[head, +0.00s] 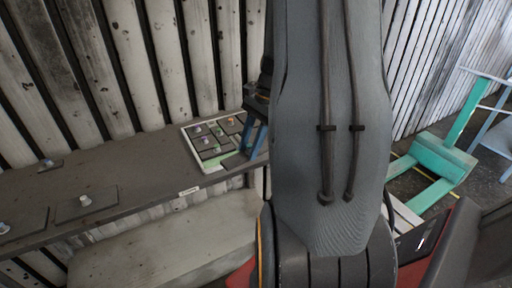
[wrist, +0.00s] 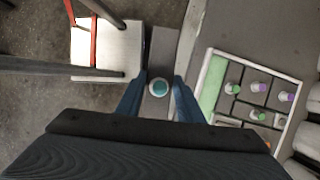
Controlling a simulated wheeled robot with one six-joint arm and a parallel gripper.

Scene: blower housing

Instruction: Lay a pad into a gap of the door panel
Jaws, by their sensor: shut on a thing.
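My gripper (wrist: 160,84) is shut on a narrow grey pad (wrist: 162,55) by its teal knob, seen between the blue fingers in the wrist view. In the head view my gripper (head: 253,138) is at the right end of the door panel (head: 204,169), partly behind my arm; the held pad cannot be made out there. The white-rimmed panel also shows right of the gripper in the wrist view (wrist: 209,58). It holds several dark pads with green, purple and other knobs. A bare green strip (wrist: 213,83) lies along its near side, the side closest to the gripper.
The panel lies on a long grey bench (head: 140,170) against a slatted wall. Loose pads with pale knobs (head: 70,212) lie at the bench's left. A green stand (head: 440,160) is on the floor at right. A white platform (wrist: 105,50) is at the wrist view's upper left.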

